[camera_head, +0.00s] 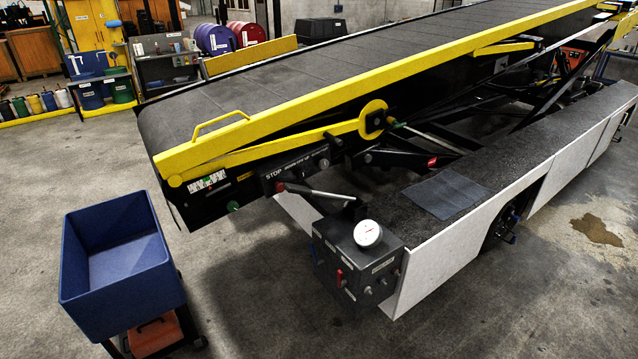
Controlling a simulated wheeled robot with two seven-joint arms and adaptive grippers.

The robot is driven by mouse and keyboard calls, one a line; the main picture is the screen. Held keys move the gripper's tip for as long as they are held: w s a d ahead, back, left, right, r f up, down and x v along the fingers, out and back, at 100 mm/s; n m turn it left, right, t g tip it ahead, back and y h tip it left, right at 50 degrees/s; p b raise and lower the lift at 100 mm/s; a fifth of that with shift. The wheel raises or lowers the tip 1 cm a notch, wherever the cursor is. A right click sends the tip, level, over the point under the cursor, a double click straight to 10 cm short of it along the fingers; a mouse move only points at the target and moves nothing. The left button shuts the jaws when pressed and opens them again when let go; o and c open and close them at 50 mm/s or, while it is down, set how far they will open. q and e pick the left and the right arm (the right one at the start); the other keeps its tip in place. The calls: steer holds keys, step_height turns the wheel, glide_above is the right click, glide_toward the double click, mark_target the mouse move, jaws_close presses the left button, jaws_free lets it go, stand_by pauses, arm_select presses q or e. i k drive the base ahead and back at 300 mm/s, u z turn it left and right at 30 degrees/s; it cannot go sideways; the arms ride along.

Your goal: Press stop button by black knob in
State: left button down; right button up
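A dark control panel (297,170) with white lettering that reads STOP is on the near end of the belt loader, under the yellow rail. A small red button (280,187) sits below the STOP lettering at the panel's left end. A round black knob (323,163) is at the panel's right end. A grey lever (318,193) sticks out just below the panel, close to the red button. I cannot tell whether the button is pressed in. Neither of my grippers shows in the head view.
A blue bin (112,310) on a cart is at the lower left. Bare floor lies between them. The yellow rail (330,108) overhangs the panel.

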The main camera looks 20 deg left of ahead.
mark_target(279, 189)
steer(key=u, duration=0.15)
steer(key=i, duration=1.15)
steer(key=u, duration=0.5)
